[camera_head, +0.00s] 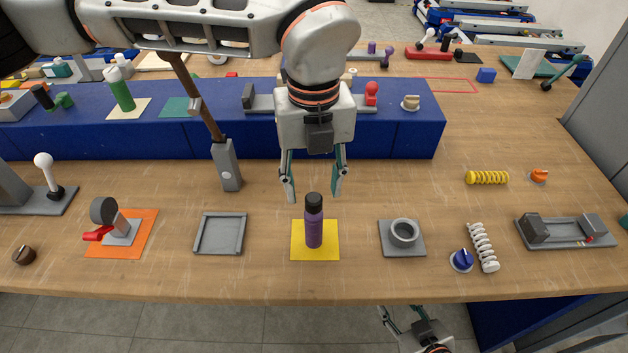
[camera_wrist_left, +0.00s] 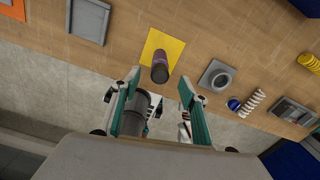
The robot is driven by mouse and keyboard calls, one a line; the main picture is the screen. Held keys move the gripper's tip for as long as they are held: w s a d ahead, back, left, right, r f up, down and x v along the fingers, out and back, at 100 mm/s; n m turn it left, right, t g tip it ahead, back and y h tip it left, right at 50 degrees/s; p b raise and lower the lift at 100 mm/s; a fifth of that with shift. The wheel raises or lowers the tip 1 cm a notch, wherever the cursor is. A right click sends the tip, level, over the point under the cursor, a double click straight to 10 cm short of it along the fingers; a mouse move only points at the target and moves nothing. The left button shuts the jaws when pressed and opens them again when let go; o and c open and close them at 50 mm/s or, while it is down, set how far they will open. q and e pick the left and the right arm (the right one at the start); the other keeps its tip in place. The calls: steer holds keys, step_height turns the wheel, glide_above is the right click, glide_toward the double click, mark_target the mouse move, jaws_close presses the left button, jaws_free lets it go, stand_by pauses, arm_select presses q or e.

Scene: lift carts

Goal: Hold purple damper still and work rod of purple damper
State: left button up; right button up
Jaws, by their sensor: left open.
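The purple damper (camera_head: 314,230) stands upright on a yellow square mat (camera_head: 329,250) near the table's front edge. Its top is black, and I cannot make out a bare rod. My left gripper (camera_head: 314,192) is open and empty, pointing down, with its fingertips apart on either side of the damper's top in the head view. In the left wrist view the damper (camera_wrist_left: 160,62) shows beyond the open fingers (camera_wrist_left: 160,82), and I see no contact. My right gripper (camera_head: 399,310) is low, in front of the table edge, with its fingers apart and empty; its arm is mostly out of view.
A grey square tray (camera_head: 220,251) lies left of the mat, and a grey plate with a ring (camera_head: 404,249) lies right. A white spring (camera_head: 483,248) and blue knob (camera_head: 461,261) are farther right. A blue raised shelf (camera_head: 400,137) stands behind.

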mark_target(314, 224)
arm_select(q)
step_height(314, 224, down, 12)
steer(key=shift+r, duration=0.25)
stand_by(0.3)
steer(key=c, duration=0.3)
steer(key=shift+c, duration=0.2)
stand_by(0.3)
jaws_close()
stand_by(0.8)
